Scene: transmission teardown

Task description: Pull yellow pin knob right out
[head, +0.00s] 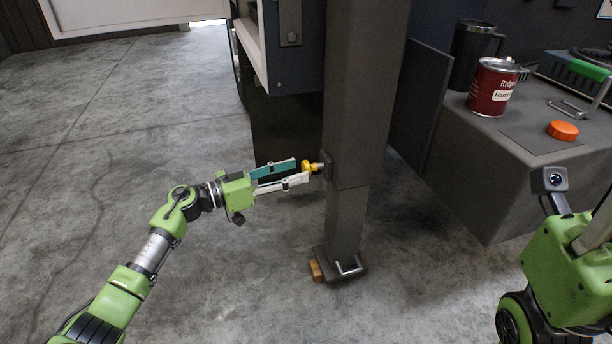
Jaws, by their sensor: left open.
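The yellow pin knob (306,167) sits on a short metal pin at the left side of the dark grey post (354,110). My left gripper (298,171) comes in from the left at about the knob's height. Its jaws are open, with the tips at the knob, one above and one below. I cannot tell whether either finger touches it. My right gripper does not show; only part of my right side is at the right edge.
The post's foot has a metal handle (350,266) and an orange-brown block (316,271). At right, a dark bench (480,160) holds a red can (492,87), a black mug (474,52) and an orange disc (562,130). The floor at left is clear.

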